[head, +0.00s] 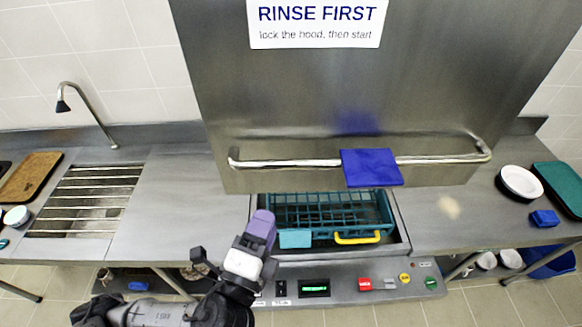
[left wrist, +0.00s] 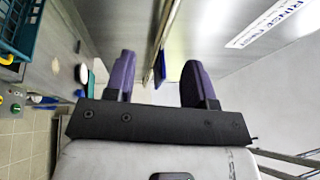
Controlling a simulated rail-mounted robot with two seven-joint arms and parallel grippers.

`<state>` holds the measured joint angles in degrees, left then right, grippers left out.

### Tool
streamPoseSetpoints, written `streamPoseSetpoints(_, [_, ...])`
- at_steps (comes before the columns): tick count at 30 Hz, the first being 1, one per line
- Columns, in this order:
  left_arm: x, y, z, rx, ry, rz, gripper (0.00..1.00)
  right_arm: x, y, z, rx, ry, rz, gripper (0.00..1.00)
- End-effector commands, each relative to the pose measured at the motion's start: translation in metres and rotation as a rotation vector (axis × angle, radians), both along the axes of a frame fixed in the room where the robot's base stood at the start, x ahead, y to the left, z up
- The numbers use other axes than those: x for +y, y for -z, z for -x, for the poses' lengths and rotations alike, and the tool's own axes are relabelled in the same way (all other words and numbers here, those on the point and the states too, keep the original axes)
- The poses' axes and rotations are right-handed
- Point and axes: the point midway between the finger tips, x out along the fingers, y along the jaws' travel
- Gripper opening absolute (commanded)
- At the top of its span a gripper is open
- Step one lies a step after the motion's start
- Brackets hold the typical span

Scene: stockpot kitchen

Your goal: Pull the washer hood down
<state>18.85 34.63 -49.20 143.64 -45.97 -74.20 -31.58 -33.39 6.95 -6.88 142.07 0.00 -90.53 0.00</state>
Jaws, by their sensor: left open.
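The washer hood (head: 330,100) is a steel box front, raised above the washer, with a gap open under its lower edge. A horizontal bar handle (head: 290,163) runs along its lower front, with a blue cloth (head: 372,167) hung over it right of the middle. My left gripper (head: 262,226) is below and in front of the handle's left part, apart from it. In the left wrist view its two purple fingers (left wrist: 158,78) are spread and empty; the handle (left wrist: 168,25) and cloth (left wrist: 159,68) show beyond, between them. My right gripper is not in view.
Under the hood sits a teal dish rack (head: 330,213) with a yellow grip. The control panel (head: 350,284) is along the front.

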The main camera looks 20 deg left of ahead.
Motion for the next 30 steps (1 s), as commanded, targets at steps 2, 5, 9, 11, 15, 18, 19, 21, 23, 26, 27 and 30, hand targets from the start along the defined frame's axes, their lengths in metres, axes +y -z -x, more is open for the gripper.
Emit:
streamPoseSetpoints(2, [-0.001,-0.006,-0.002,-0.031,0.004,-0.032,0.5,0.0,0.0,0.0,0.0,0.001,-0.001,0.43])
streamPoseSetpoints(5, [-0.002,-0.011,-0.01,-0.046,0.005,-0.051,0.5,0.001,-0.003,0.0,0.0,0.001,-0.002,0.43])
streamPoseSetpoints(9, [-0.001,-0.017,-0.031,-0.047,0.003,-0.053,0.5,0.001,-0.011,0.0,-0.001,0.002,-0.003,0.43])
streamPoseSetpoints(11, [-0.001,-0.019,-0.042,-0.047,0.003,-0.054,0.5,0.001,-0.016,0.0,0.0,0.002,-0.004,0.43])
streamPoseSetpoints(15, [0.0,-0.024,-0.069,-0.045,0.004,-0.052,0.5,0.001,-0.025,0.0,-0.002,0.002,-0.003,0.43])
streamPoseSetpoints(18, [0.001,-0.027,-0.086,-0.044,0.003,-0.05,0.5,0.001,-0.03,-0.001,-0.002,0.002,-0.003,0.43])
streamPoseSetpoints(19, [0.001,-0.028,-0.091,-0.044,0.004,-0.051,0.5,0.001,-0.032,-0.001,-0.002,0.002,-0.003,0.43])
streamPoseSetpoints(21, [0.001,-0.029,-0.102,-0.043,0.004,-0.049,0.5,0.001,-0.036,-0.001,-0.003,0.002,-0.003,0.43])
streamPoseSetpoints(23, [0.001,-0.03,-0.11,-0.043,0.004,-0.049,0.5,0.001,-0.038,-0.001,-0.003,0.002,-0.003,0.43])
streamPoseSetpoints(26, [0.001,-0.031,-0.12,-0.042,0.005,-0.049,0.5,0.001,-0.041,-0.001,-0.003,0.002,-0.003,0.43])
streamPoseSetpoints(27, [0.001,-0.031,-0.124,-0.042,0.004,-0.049,0.5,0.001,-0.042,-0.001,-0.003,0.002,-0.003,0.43])
streamPoseSetpoints(30, [0.001,-0.032,-0.13,-0.042,0.005,-0.047,0.5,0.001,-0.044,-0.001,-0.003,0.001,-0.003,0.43])
